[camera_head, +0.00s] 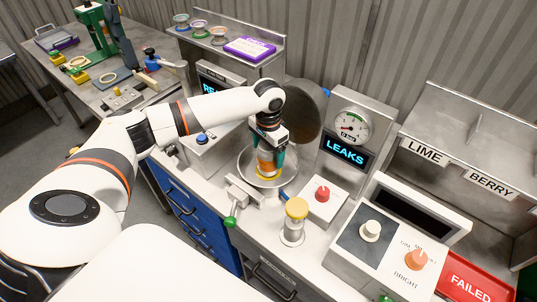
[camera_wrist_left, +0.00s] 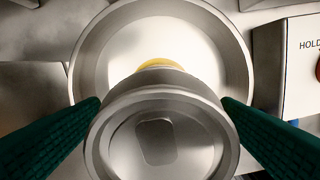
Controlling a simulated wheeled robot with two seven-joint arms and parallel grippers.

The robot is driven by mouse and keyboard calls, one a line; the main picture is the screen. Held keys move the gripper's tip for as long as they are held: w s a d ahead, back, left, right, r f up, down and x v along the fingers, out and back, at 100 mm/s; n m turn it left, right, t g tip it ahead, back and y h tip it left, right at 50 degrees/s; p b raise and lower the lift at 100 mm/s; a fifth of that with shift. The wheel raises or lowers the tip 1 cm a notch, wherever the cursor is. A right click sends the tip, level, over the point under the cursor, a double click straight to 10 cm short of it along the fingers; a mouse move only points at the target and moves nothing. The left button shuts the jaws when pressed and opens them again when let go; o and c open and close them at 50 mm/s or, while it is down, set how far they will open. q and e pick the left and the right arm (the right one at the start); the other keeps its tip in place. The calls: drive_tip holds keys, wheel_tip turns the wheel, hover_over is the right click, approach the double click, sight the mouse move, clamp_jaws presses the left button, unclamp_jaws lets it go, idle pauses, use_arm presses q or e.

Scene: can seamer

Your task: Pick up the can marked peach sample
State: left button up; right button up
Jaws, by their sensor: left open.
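An orange-labelled can (camera_head: 267,166) stands upright in a round metal bowl (camera_head: 246,172) with its lid tilted open behind. Its marking cannot be read. My left gripper (camera_head: 268,156) comes down over the can, with its dark green fingers on either side. In the left wrist view the can's silver top (camera_wrist_left: 160,143) with a tab fills the lower middle, and the open fingers flank it, seemingly close to its sides. A yellow piece (camera_wrist_left: 160,64) shows at its foot. My right gripper is not in view.
A gauge (camera_head: 351,128) and a LEAKS display (camera_head: 346,154) stand right of the bowl. A red FAILED tray (camera_head: 470,280) lies far right.

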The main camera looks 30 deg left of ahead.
use_arm(q)
drive_tip(key=shift+f, duration=0.75)
drive_tip(key=c, duration=1)
drive_tip(key=shift+c, duration=1.4)
drive_tip(key=shift+r, duration=0.2)
